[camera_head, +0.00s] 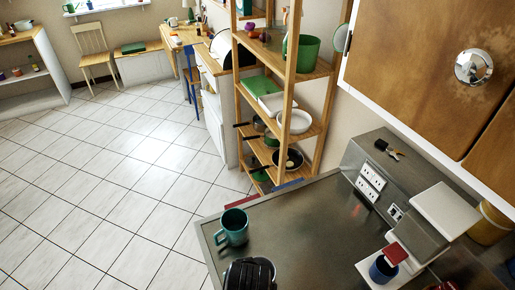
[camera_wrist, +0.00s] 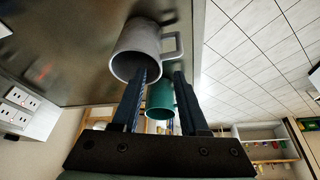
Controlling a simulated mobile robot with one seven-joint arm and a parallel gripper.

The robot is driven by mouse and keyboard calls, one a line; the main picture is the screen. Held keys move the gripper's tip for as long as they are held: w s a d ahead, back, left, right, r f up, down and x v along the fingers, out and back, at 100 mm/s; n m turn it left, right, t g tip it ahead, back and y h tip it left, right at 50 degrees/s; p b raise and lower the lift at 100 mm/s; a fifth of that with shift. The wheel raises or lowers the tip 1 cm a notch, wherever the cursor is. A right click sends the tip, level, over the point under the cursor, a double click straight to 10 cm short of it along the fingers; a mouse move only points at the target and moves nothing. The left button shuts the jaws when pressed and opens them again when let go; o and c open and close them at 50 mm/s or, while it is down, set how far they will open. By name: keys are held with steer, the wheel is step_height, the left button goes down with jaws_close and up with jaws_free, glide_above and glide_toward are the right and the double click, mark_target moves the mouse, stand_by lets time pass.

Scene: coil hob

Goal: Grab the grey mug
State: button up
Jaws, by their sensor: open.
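The grey mug (camera_wrist: 140,38) shows in the wrist view on the metal worktop, just ahead of my fingers. Its open mouth faces the camera and its handle sticks out to the right. My gripper (camera_wrist: 161,73) is open. The tip of its left finger overlaps the mug's mouth; I cannot tell whether it is inside the rim or in front of it. The right finger points just below the handle. Nothing is held. In the head view I cannot make out the grey mug; my dark gripper (camera_head: 250,272) is at the bottom edge.
A teal mug (camera_head: 232,228) stands near the worktop's left edge; it shows between my fingers in the wrist view (camera_wrist: 160,102). A blue cup (camera_head: 383,269) is at the right, by a white appliance (camera_head: 445,211). Wall sockets (camera_head: 370,183) line the back. A wooden shelf (camera_head: 289,80) stands beyond.

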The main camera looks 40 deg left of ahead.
steer(key=shift+p+x, duration=0.7)
steer(key=shift+x, duration=2.2)
steer(key=shift+w+a+r, duration=0.1)
steer(key=shift+w, duration=0.05)
steer(key=shift+c, duration=0.2)
jaws_close()
